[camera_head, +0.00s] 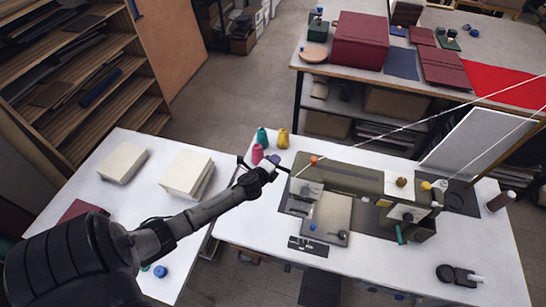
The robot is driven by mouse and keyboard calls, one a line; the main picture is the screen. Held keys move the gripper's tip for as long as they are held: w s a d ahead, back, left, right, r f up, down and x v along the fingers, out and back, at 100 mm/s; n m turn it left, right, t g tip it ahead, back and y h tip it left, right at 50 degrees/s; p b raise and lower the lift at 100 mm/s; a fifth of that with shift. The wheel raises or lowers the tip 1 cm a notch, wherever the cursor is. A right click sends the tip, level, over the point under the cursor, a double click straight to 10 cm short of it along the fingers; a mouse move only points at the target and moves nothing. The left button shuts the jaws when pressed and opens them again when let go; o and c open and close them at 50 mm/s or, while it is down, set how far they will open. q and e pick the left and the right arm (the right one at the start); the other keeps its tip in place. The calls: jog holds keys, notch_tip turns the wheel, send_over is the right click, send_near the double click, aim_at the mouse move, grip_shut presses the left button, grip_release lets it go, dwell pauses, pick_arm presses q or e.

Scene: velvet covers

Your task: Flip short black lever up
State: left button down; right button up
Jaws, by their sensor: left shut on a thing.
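An olive-green sewing machine (365,180) stands on the white table at right, with a pale end housing (306,189) at its left end. My left arm reaches in from the lower left. My left gripper (281,168) is at the upper left of this end housing and is shut on the short black lever, a thin dark piece at the machine's left end. The fingers mostly hide the lever, and its exact tilt is too small to tell. My right gripper is not in view.
Pink (257,154), teal (262,138) and yellow (283,138) thread spools stand just behind my left gripper. Pale thread lines run from the machine to the upper right. A black-and-white tool (458,274) lies at the front right.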

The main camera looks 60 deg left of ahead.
pick_arm(q)
jog(key=shift+w+d+r+m+g+y+p, duration=0.2)
jog(key=shift+r+m+p, duration=0.25)
jog(key=shift+p, duration=0.3)
jog(key=shift+w+d+r+m+g+y+p, duration=0.1)
jog(key=shift+r+m+g+p, duration=0.25)
jog(key=shift+p, duration=0.35)
jog(key=c, duration=1.1)
grip_release()
jog(key=v, duration=1.4)
